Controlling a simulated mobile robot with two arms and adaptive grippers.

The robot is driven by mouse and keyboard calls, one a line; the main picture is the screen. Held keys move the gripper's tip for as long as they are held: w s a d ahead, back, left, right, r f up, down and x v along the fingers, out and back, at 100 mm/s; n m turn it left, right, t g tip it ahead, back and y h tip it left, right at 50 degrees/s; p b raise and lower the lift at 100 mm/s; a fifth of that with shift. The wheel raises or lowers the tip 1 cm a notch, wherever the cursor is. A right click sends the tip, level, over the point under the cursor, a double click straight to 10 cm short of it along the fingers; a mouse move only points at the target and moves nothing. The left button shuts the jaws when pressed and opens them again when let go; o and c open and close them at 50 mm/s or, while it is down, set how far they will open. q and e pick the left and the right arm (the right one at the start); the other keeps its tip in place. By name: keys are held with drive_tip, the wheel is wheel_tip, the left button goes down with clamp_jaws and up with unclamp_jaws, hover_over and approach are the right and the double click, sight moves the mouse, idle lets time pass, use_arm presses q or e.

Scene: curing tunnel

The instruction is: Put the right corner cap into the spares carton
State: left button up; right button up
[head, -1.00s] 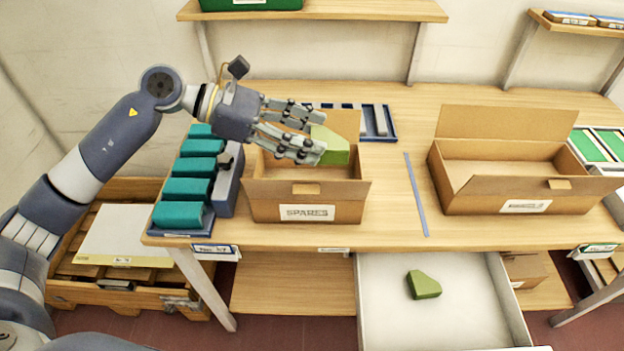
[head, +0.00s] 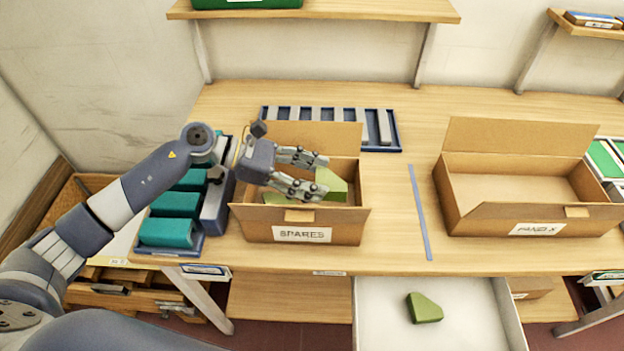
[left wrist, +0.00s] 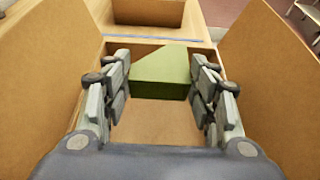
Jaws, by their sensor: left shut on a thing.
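The spares carton (head: 338,233) stands open on the bench, its label facing me. My left gripper (head: 322,176) reaches in over its left side and is shut on a green corner cap (head: 333,185). In the left wrist view the cap (left wrist: 162,70) sits between the two fingers, within the carton walls. Another green piece (head: 276,198) shows low in the carton behind the front flap, mostly hidden. A second green corner cap (head: 424,308) lies in the open white drawer below. My right gripper is not in view.
A second open carton (head: 532,213) stands to the right, past a blue strip (head: 419,212). Teal blocks (head: 176,204) in a rack stand close left of the spares carton. A blue slotted tray (head: 397,133) lies behind it. A shelf (head: 330,10) hangs above.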

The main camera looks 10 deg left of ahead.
use_arm(q)
wheel_tip(320, 180, down, 2)
drive_tip(key=shift+f, duration=0.25)
drive_tip(key=shift+f+b, duration=0.25)
drive_tip(key=shift+b, duration=0.35)
drive_tip(key=shift+f, duration=0.15)
drive_tip(key=o, duration=0.8)
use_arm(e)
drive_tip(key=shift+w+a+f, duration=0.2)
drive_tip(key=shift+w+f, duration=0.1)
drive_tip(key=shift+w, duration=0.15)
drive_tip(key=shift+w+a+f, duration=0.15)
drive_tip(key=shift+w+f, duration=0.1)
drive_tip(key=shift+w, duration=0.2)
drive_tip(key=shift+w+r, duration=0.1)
